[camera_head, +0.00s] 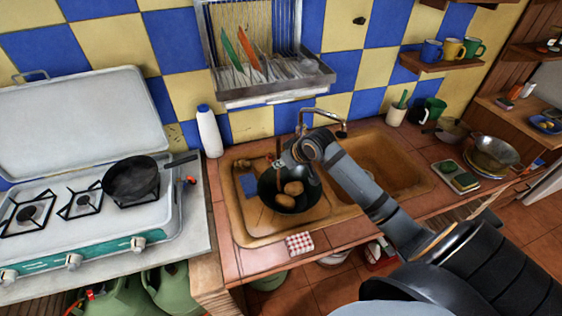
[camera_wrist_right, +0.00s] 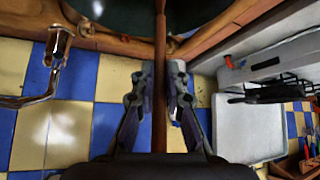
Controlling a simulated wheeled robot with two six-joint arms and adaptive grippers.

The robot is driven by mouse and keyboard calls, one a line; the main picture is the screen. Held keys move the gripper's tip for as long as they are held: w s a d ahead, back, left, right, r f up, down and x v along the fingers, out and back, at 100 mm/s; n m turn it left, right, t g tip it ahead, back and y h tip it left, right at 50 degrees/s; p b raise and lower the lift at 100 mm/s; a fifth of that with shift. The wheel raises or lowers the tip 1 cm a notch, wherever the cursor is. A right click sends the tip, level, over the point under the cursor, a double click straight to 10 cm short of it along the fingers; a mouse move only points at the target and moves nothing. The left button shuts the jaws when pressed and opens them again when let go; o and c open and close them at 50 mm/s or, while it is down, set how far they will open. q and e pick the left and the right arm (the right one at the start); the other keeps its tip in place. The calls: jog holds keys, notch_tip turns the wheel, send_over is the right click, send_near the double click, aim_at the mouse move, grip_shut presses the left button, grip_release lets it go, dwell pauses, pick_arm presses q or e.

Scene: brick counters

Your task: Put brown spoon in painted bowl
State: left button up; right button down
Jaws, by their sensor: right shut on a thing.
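My right gripper (camera_head: 280,162) is above the left sink basin, at the far side of a dark round bowl (camera_head: 299,205). In the right wrist view its fingers (camera_wrist_right: 160,85) are shut on a thin brown stick, the handle of the brown spoon (camera_wrist_right: 160,50). The handle runs up the picture over the dark bowl (camera_wrist_right: 115,14); the spoon's far end is out of that view. The dark bowl sits in the basin and holds brown potatoes (camera_head: 293,188). I cannot tell whether this is the painted bowl. My left gripper is not in view.
A camping stove (camera_head: 70,230) with a black frying pan (camera_head: 131,179) stands at the left. The tap (camera_head: 322,117) rises behind the basins. Metal bowls (camera_head: 494,155) stand on the right counter. A checked cloth (camera_head: 299,243) lies in front.

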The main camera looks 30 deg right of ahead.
jog(key=shift+f, duration=0.5)
jog(key=shift+f, duration=0.1)
jog(key=shift+f, duration=0.25)
jog(key=c, duration=1.4)
grip_release()
jog(key=shift+o, duration=0.2)
jog(key=shift+r, duration=0.15)
